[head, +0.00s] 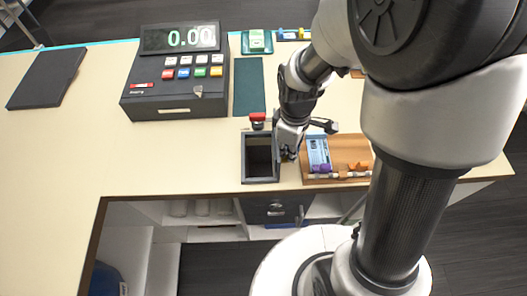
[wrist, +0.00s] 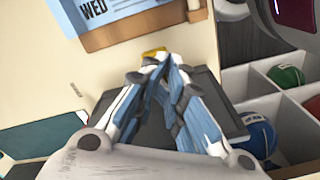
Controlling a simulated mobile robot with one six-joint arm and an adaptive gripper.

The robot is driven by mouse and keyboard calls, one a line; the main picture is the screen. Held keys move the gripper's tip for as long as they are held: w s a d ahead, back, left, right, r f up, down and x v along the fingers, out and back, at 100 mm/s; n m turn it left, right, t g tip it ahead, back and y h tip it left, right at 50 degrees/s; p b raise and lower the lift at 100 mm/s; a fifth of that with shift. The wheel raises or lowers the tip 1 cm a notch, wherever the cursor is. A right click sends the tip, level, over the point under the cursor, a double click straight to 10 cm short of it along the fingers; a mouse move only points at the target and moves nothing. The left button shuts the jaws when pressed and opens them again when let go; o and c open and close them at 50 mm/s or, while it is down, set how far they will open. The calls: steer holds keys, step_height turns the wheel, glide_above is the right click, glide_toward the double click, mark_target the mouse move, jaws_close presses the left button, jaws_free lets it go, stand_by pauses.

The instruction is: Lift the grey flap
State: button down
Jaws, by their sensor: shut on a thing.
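A dark grey box (head: 246,160) is set at the front edge of the counter, and its dark hollow inside shows in the head view. The grey flap (wrist: 215,88) shows in the wrist view as a dark panel behind my fingers. In the head view it seems to stand up at the box's right side, mostly hidden by my gripper. My gripper (head: 287,154) is at that right side. In the wrist view my gripper (wrist: 160,62) is shut, with a small yellow piece (wrist: 154,50) at its fingertips, seemingly the flap's tab.
A wooden tray (head: 345,148) with a blue-and-white card stands close right of my gripper. A red-topped item (head: 258,119) is just behind the box. A black cash register (head: 177,80) stands back left. The left counter is mostly clear.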

steer(key=shift+a+r+p, duration=0.5)
steer(key=shift+r+p, duration=0.55)
steer(key=shift+r, duration=0.1)
step_height(320, 180, up, 7)
steer(key=p, duration=0.5)
steer(key=shift+d+p, duration=0.3)
steer(key=shift+d, duration=0.05)
step_height(320, 180, up, 5)
steer(key=m+t+b, duration=0.1)
steer(key=m, duration=0.1)
glide_above(287, 156)
steer(key=s+d, duration=0.1)
steer(key=s+d+r+m+t+b, duration=0.2)
steer(key=s+r+m, duration=0.6)
steer(key=s, duration=0.4)
steer(key=shift+s+d+r+m+t+b, duration=0.15)
steer(key=shift+d+r+m+t+b, duration=0.2)
steer(key=shift+m+t+b, duration=0.55)
